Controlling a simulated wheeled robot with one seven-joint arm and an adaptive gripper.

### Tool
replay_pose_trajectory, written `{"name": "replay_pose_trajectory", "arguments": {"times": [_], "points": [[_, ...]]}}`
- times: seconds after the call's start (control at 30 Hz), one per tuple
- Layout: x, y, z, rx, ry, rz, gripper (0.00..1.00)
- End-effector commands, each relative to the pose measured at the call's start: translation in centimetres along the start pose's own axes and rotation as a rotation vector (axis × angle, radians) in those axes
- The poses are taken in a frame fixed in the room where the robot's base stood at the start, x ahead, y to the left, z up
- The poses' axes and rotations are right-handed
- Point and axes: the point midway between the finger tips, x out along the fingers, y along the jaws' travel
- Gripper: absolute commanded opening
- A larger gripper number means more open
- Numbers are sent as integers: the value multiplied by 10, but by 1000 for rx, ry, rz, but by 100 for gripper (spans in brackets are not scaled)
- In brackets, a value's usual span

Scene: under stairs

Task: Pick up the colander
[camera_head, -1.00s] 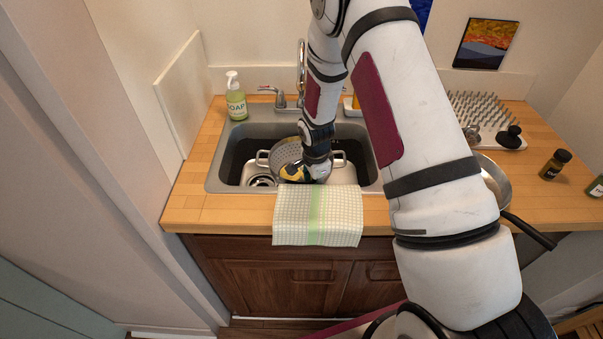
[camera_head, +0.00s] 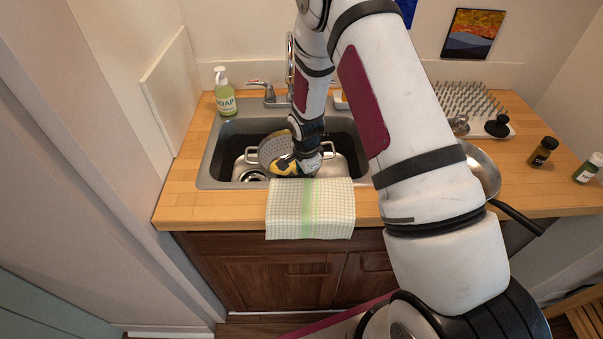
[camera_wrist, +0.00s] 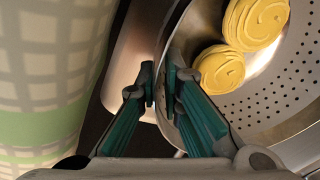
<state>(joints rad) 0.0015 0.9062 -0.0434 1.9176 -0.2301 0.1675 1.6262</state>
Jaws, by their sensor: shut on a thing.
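The grey metal colander (camera_head: 271,149) with small round holes is in the sink area in the head view, tilted, partly hidden behind my arm. In the wrist view the colander (camera_wrist: 262,105) fills the right side, with yellow spiral-marked round pieces (camera_wrist: 221,69) inside it. My gripper (camera_wrist: 163,84) is shut on the colander's near rim, one teal-padded finger on each side. In the head view my gripper (camera_head: 297,168) is at the colander's front right side; its fingertips are hard to make out there.
A checked towel (camera_head: 310,210) hangs over the front edge. A faucet (camera_head: 290,60) and soap bottle (camera_head: 225,95) stand behind. A pan (camera_head: 482,172) and drying rack (camera_head: 468,100) are right.

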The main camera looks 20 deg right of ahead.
Motion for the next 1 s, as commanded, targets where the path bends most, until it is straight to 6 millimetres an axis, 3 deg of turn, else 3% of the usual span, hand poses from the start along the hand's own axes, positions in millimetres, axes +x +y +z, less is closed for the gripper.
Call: {"name": "replay_pose_trajectory", "arguments": {"times": [0.27, 0.6, 0.8, 1.0], "points": [[-27, -6, -3, 1, 1, -6, 0], [-82, -14, -8, 1, 1, -6, 0], [-96, -15, -9, 1, 0, -4, 0], [-98, -14, -10, 1, 0, -3, 0]]}}
